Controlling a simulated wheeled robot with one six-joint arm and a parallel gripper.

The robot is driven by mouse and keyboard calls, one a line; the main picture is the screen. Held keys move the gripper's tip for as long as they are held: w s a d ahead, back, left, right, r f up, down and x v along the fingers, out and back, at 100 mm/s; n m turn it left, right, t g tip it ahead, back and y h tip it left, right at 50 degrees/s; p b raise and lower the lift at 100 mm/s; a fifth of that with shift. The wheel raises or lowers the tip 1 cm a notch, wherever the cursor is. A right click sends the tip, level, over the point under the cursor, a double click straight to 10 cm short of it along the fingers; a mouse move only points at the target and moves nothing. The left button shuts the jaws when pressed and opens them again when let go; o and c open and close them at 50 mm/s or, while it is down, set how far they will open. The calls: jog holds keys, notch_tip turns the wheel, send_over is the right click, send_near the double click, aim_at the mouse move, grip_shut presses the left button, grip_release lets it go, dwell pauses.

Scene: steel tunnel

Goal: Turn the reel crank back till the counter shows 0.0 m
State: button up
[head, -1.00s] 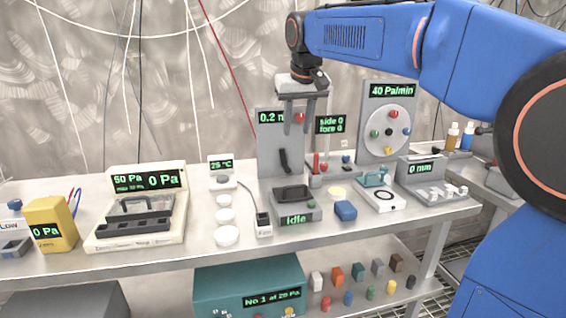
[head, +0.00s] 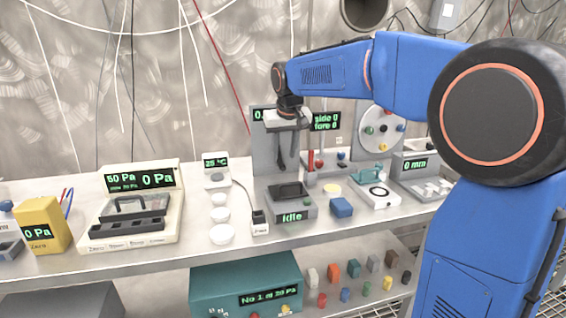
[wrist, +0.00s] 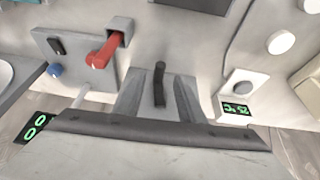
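The reel panel (head: 264,150) is an upright grey plate at the back of the bench. Its counter (head: 257,114) shows a green "0."; the rest is hidden behind my gripper. The black reel crank (head: 282,163) hangs low on the panel's front. My gripper (head: 288,155) points down in front of the panel, its fingers spread. In the wrist view the black crank handle (wrist: 159,84) stands between the two grey fingers of my gripper (wrist: 159,97), with a visible gap on each side. I cannot tell whether a finger touches it.
A red lever (wrist: 106,51) stands close beside the crank, and the idle box (head: 289,207) sits in front. A 25 °C meter (head: 216,163) is to the left. The round dial panel (head: 381,128) and the 0 mm device (head: 414,166) are to the right.

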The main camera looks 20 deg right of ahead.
aim_at(282, 165)
jog(key=shift+x, duration=2.45)
jog(key=shift+c, duration=0.6)
grip_shut()
